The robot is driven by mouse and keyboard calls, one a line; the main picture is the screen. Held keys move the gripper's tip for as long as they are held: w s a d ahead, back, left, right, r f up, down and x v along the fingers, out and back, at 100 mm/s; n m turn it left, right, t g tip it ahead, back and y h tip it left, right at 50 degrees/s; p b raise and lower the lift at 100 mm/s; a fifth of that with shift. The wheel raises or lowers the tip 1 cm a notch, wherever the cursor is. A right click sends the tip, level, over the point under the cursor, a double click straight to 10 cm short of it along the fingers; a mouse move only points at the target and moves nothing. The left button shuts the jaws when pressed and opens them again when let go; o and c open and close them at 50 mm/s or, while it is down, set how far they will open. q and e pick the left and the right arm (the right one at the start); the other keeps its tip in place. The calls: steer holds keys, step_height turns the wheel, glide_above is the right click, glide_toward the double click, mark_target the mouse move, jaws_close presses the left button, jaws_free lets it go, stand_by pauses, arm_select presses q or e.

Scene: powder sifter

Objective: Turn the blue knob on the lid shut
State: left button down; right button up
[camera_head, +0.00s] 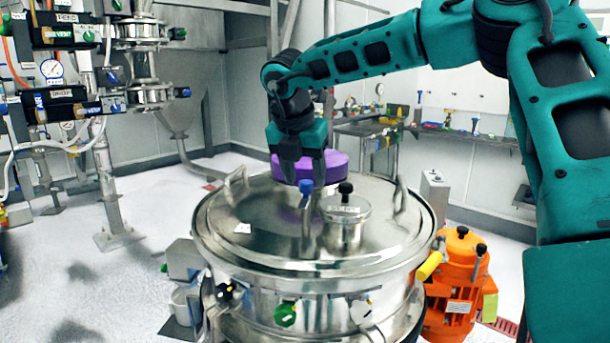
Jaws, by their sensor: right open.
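The blue knob (306,187) is on top of a short metal valve pipe that stands upright on the sifter's round steel lid (255,230). My right gripper (304,180) comes down from above, its teal arm reaching in from the right. It points down with two dark fingers spread apart, and it is open. The fingertips are at about the knob's height in the picture, one to each side of it. I cannot tell whether they touch the knob or how far apart they are in depth. My left gripper is not in view.
A small steel cap with a black knob (345,190) stands just right of the pipe. Lid handles (236,187) rise at both sides. A purple round thing (340,165) is behind the gripper. An orange motor unit (460,262) stands right of the sifter.

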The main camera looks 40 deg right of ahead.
steer(key=shift+w+d+f, duration=0.1)
steer(key=shift+d+f, duration=0.15)
steer(key=shift+f, duration=0.3)
jaws_close()
